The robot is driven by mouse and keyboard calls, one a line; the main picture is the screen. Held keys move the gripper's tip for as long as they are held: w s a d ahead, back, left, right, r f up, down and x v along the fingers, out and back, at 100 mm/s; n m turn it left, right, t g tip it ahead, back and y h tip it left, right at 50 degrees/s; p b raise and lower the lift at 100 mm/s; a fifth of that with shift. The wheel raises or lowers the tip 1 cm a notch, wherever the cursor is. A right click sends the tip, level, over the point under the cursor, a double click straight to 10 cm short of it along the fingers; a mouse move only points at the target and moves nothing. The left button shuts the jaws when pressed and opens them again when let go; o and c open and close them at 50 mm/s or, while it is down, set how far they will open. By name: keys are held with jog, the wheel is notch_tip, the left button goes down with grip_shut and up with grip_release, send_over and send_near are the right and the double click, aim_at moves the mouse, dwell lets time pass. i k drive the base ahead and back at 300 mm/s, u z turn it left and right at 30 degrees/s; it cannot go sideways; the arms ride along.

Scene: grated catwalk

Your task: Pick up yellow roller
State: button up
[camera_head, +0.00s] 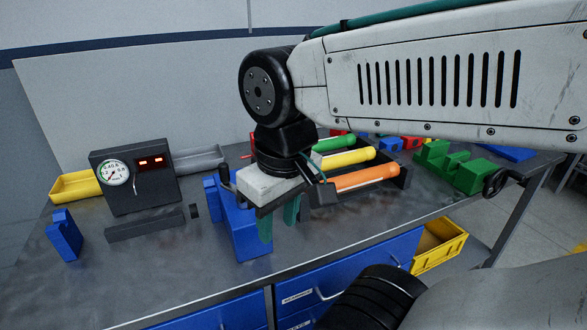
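The yellow roller (346,158) lies in a dark rack (403,176) on the metal bench, between a green roller (333,142) at the back and an orange roller (362,178) at the front. Its left end is partly hidden by my wrist.
A gauge box (137,178) with red displays stands at the left, near a yellow bin (76,186) and another blue block (65,236). A green block with a dark knob (455,168) sits at the right. The bench's front left is clear.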

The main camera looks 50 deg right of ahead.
aim_at(340, 160)
jog(key=u, duration=0.05)
jog(key=k, duration=0.3)
jog(key=z, duration=1.15)
jog(key=i, duration=0.5)
